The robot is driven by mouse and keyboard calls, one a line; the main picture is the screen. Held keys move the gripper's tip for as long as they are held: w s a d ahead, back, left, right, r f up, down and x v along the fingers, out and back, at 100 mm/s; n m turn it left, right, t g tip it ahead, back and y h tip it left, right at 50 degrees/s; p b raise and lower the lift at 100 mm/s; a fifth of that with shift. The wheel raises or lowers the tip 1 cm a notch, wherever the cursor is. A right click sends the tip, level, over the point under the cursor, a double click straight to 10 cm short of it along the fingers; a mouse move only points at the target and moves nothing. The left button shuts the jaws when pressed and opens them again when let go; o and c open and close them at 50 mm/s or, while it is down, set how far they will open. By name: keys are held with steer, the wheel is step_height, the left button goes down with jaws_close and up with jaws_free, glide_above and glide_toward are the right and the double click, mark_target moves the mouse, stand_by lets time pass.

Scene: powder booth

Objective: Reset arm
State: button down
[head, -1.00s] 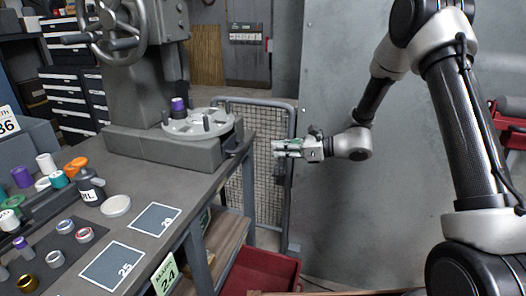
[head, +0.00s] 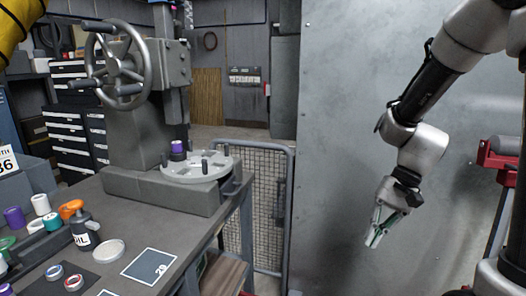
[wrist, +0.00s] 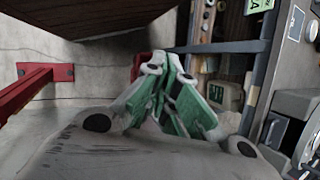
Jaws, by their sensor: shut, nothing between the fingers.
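My gripper (head: 374,240) hangs at the right in the head view, pointing down and slightly left in front of the grey metal wall. Its fingers are together with nothing held. In the wrist view my gripper (wrist: 165,65) shows green-padded fingers closed at the tips. It is clear of the workbench (head: 130,215) and touches nothing that I can see.
A press with a handwheel (head: 122,65) and a round plate (head: 197,168) bearing a purple-topped piece stand on the bench. Rolls, a black bottle (head: 84,232) and a label square (head: 150,266) lie nearby. A mesh gate (head: 262,205) stands behind. A red stand (head: 500,160) is at right.

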steer(key=s+d+r+n+t+h, duration=0.2)
steer(key=s+d+r+t, duration=0.1)
steer(key=r, duration=0.4)
steer(key=s+d+r+n+t+h, duration=0.3)
steer(key=s+d+r+t, duration=0.1)
steer(key=d+r, duration=0.3)
steer(key=shift+s+d, duration=0.35)
steer(key=shift+s, duration=0.55)
steer(key=shift+r, duration=0.1)
